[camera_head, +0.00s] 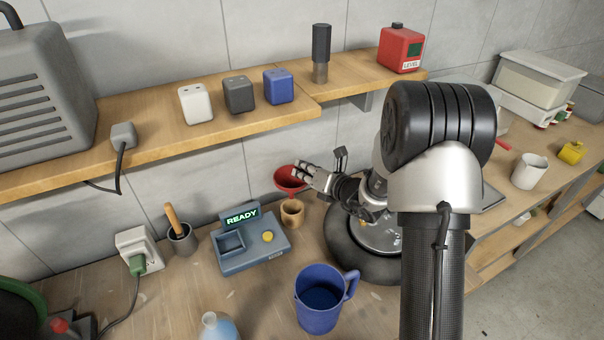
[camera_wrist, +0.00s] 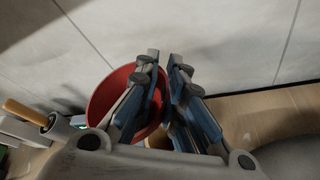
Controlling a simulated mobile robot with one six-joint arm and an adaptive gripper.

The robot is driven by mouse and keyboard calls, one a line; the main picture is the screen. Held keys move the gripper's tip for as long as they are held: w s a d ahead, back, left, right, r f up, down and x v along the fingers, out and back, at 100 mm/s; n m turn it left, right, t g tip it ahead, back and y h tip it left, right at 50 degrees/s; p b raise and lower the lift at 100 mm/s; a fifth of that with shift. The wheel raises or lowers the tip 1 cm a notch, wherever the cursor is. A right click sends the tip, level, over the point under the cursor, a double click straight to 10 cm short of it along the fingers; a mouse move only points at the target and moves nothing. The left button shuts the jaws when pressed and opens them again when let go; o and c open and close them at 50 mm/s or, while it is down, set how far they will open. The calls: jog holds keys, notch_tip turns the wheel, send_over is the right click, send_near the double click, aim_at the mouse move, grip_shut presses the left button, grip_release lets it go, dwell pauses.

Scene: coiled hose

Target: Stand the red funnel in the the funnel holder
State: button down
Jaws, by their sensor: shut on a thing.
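The red funnel (camera_head: 290,178) is upright with its wide mouth up, at the back of the workbench near the wall. My gripper (camera_head: 308,177) is shut on the funnel's rim from the right. In the wrist view the red funnel (camera_wrist: 108,97) shows behind and between the fingers of my gripper (camera_wrist: 160,75). The funnel holder (camera_head: 292,213), a small tan cup, stands directly below the funnel. The funnel's lower end is at or inside the holder's opening; I cannot tell how deep. Part of the holder's rim (camera_wrist: 158,142) shows under the funnel in the wrist view.
A blue-grey device reading READY (camera_head: 250,243) stands left of the holder, and a dark coiled hose (camera_head: 345,245) lies right of it. A blue mug (camera_head: 318,305) is in front. A wooden shelf (camera_head: 150,140) runs above the bench.

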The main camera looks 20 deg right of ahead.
jog(key=shift+f+b, duration=1.9)
jog(key=shift+f, duration=0.9)
jog(key=shift+s, duration=0.1)
jog(key=shift+f, duration=0.2)
jog(key=shift+f, duration=0.4)
jog(key=shift+f, duration=0.15)
jog(key=shift+f, duration=0.35)
jog(key=shift+f, duration=0.7)
dwell(0.6)
dwell(0.7)
